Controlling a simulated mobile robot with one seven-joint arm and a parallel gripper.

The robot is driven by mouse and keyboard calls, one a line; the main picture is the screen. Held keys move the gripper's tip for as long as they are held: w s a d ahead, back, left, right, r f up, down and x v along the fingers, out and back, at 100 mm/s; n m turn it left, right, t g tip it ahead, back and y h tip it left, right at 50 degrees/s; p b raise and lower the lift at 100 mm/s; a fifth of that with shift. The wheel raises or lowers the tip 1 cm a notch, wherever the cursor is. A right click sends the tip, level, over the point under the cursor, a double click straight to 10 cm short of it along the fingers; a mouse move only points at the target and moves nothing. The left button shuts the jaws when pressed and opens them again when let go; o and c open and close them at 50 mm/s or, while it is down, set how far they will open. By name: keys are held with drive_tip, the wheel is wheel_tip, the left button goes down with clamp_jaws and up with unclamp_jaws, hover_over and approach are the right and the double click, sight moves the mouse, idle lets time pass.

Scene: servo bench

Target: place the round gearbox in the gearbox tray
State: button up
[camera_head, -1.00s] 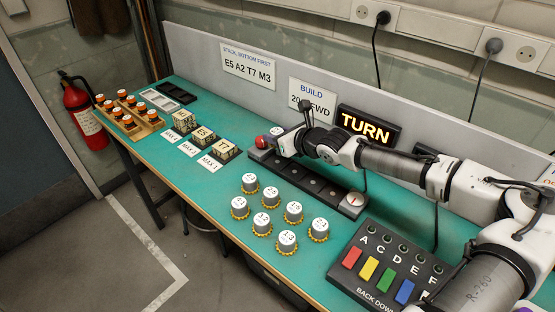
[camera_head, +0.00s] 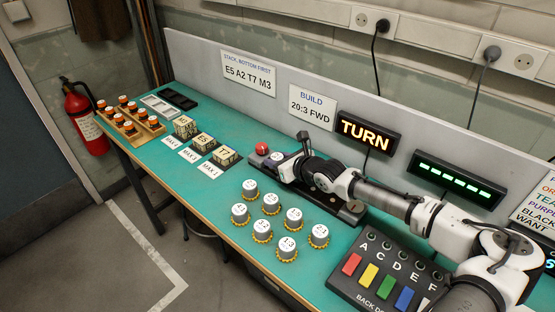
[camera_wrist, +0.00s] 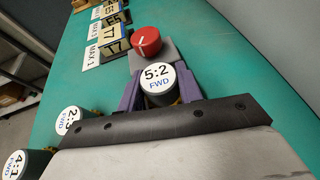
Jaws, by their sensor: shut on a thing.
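A round gearbox (camera_wrist: 158,78), with a white top marked 5:2 FWD, sits between the purple fingers of my gripper (camera_wrist: 159,88) in the wrist view. The fingers are shut on its sides. In the head view my gripper (camera_head: 283,168) is low at the left end of a long dark fixture (camera_head: 352,216), by a red knob (camera_head: 262,148). Whether the gearbox still touches the fixture cannot be told. A white tray (camera_head: 157,107) and a black tray (camera_head: 180,98) lie at the far left back; neither shows a readable gearbox label.
Several other white-topped gearboxes (camera_head: 271,204) stand on the green bench in front of the fixture. Marked blocks (camera_head: 203,145) stand to its left. A wooden rack (camera_head: 135,131) holds orange-topped items. A button box (camera_head: 385,275) is at front right. A lit TURN sign (camera_head: 367,133) stands behind.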

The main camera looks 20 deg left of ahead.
drive_tip(key=shift+f, duration=0.25)
drive_tip(key=o, duration=1)
drive_tip(key=shift+r, duration=0.1)
drive_tip(key=shift+r, duration=0.1)
drive_tip(key=shift+r+p, duration=0.25)
drive_tip(key=shift+p, duration=0.05)
drive_tip(key=b+v, duration=0.1)
drive_tip(key=v, duration=1.1)
drive_tip(key=shift+f+b, duration=0.15)
drive_tip(key=shift+b, duration=0.2)
